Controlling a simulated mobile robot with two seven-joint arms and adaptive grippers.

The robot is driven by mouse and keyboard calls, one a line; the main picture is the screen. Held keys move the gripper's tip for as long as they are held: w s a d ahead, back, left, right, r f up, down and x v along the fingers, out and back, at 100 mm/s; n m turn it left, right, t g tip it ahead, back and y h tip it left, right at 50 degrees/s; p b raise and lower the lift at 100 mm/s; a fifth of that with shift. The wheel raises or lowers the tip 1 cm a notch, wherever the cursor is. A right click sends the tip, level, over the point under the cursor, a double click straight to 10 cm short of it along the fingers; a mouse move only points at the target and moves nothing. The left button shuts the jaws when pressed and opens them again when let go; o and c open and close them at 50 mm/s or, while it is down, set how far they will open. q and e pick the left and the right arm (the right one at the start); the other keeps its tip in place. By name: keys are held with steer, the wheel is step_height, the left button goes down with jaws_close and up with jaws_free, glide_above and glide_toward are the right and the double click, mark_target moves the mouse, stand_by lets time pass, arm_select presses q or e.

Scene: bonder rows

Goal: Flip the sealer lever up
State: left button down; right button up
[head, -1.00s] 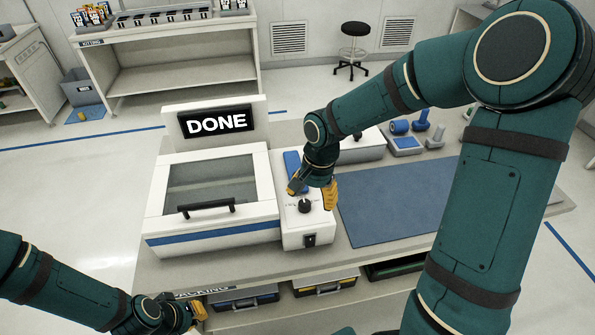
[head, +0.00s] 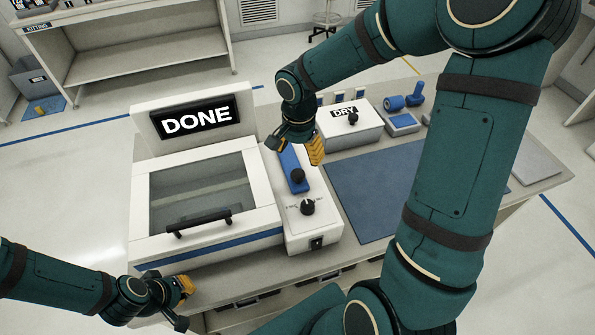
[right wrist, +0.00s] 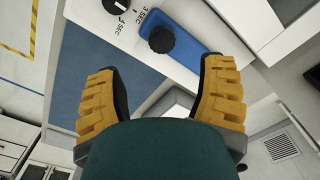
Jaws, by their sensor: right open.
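The sealer (head: 140,236) is a white machine with a dark window in its lid and a black bar handle. Its screen (head: 196,118) reads DONE. On the control box at its right, the sealer lever is a blue bar (head: 286,157) with a black knob (head: 298,175) at its near end; a round black dial sits nearer. My right gripper (head: 296,147) is open and empty, above the far part of the bar. In the right wrist view the knob (right wrist: 161,39) lies beyond the open fingertips, apart from them. My left gripper (head: 185,288) is low at the sealer's front left.
A blue mat (head: 370,190) lies clear on the bench to the right. Behind it stand a white box (head: 345,138) labelled DRY and a small tray (head: 402,124) with blue-handled items. A black switch (head: 317,243) is on the control box's front.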

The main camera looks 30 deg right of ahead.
mark_target(298, 173)
step_height(298, 173, down, 9)
steer(key=shift+w+r+b, duration=0.15)
steer(key=shift+r+b, duration=0.05)
steer(key=shift+b, duration=0.1)
jaws_close()
